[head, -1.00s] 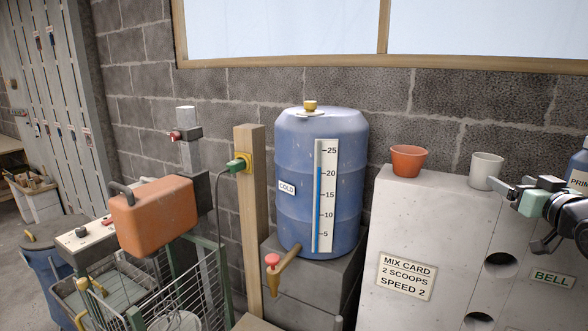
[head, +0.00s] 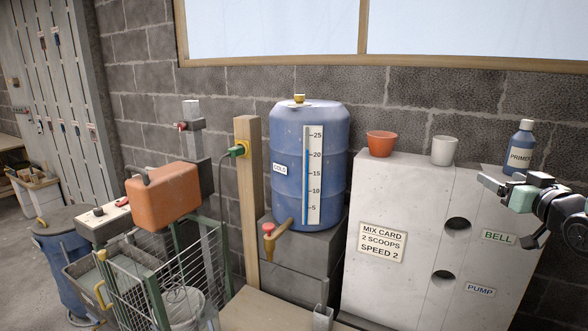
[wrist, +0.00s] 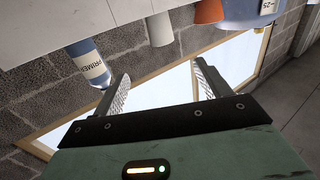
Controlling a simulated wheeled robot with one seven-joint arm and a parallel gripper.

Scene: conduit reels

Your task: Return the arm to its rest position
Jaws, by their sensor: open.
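My gripper (head: 487,183) is at the right edge of the head view, in front of the grey concrete block, beside the blue primer bottle (head: 521,147). In the wrist view my gripper (wrist: 160,88) shows two fingers spread wide with nothing between them. The primer bottle also shows in the wrist view (wrist: 90,65), left of the fingers and apart from them. Part of my arm is cut off by the right edge of the head view.
The concrete block (head: 400,205) carries an orange cup (head: 381,144) and a white cup (head: 443,151). A blue water barrel (head: 290,190) with a tap (head: 269,243) stands left of it. An orange mixer (head: 165,197) hangs over a wire basket (head: 150,275) at left.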

